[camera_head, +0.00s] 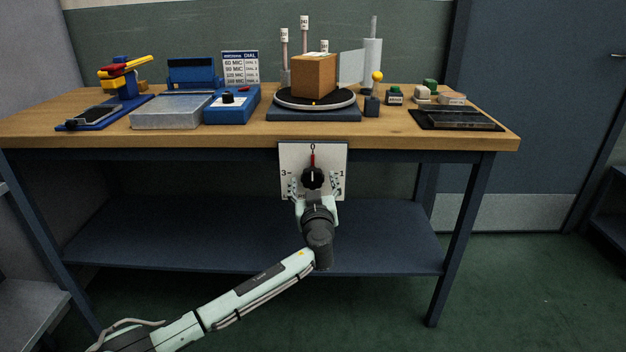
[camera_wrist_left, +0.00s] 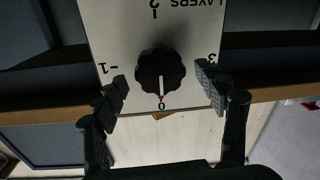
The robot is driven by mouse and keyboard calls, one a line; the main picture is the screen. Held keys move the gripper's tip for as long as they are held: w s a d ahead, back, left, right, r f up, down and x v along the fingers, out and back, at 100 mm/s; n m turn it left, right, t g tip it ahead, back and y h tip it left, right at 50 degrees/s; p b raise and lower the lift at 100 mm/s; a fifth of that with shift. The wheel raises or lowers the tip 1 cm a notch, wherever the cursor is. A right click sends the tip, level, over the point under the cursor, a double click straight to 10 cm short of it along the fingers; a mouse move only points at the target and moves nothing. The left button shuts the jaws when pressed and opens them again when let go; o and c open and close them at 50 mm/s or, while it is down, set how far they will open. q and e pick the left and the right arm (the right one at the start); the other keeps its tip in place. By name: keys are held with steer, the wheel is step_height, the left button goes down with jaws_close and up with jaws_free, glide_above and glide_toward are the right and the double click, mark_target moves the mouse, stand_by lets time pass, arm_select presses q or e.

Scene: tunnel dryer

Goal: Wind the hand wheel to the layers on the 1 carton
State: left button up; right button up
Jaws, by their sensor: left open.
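The hand wheel (camera_head: 312,177) is a black lobed knob on a white plate (camera_head: 288,158) on the bench front. Its pointer is at 0, under a red mark. In the left wrist view the wheel (camera_wrist_left: 160,72) appears upside down, with 1 on the left, 3 on the right, 2 at the top and the word LAYERS. My left gripper (camera_head: 314,184) is open in front of the plate, its fingers (camera_wrist_left: 162,79) on either side of the wheel with gaps visible. The brown carton (camera_head: 314,76) sits on a black turntable (camera_head: 286,102); no layer number on it is readable. My right gripper is out of view.
The wooden bench top (camera_head: 390,135) carries a blue dial box (camera_head: 232,108), a grey tray (camera_head: 170,112), a sign (camera_head: 240,67), several small stamp-like blocks and a dark pad (camera_head: 455,118). A blue lower shelf (camera_head: 180,225) lies below. A yellow ball (camera_head: 377,76) stands behind the turntable.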

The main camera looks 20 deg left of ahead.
arm_select(q)
steer(key=shift+w+a, duration=0.15)
steer(key=shift+w, duration=0.25)
steer(key=shift+c, duration=0.6)
steer(key=c, duration=1)
steer(key=shift+c, duration=0.2)
steer(key=shift+f, duration=0.15)
